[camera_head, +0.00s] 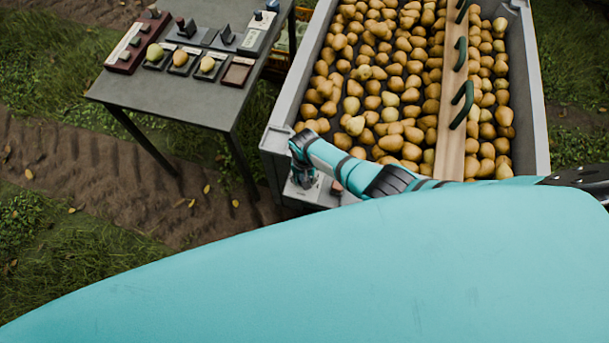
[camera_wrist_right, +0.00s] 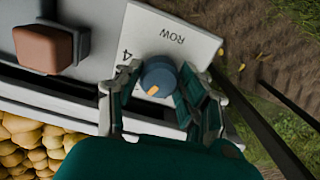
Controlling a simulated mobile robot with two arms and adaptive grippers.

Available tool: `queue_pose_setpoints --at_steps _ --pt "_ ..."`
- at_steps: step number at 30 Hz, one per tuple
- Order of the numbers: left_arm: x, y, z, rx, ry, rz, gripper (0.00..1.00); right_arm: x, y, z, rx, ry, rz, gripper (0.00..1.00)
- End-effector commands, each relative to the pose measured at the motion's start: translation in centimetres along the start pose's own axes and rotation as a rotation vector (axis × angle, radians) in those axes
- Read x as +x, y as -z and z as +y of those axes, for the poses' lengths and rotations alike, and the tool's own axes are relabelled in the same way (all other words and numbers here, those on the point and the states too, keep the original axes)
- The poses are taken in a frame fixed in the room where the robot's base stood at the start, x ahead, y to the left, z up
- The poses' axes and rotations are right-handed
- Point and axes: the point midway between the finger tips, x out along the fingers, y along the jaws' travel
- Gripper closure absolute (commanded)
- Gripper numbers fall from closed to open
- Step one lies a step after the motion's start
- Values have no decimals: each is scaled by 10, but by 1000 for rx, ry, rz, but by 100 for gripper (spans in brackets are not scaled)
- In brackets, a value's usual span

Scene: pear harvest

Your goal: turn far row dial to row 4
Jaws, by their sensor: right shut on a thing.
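A blue-grey round dial (camera_wrist_right: 158,77) with an orange mark sits on a pale plate (camera_wrist_right: 185,22) in the right wrist view. The plate reads ROW, and a 4 is printed beside the dial. The orange mark is on the dial's lower part in this view. My right gripper (camera_wrist_right: 160,98) has a finger on each side of the dial and is shut on it. In the head view my right gripper (camera_head: 302,174) reaches down to the panel (camera_head: 318,194) at the near end of the pear bin. There it hides the dial. My left gripper is not in view.
A reddish-brown block (camera_wrist_right: 42,48) stands beside the dial plate. The grey bin (camera_head: 533,100) is full of pears, with a wooden plank (camera_head: 453,110) bearing dark green handles. A table (camera_head: 150,95) at upper left carries sample pears, trays and knobbed boxes. My turquoise body fills the front.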

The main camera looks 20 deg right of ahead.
Motion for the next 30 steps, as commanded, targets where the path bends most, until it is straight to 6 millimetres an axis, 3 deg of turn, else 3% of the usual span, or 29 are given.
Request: queue_pose_setpoints --at_steps 30 --pt "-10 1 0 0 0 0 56 -1 2 0 939 1 4 92"
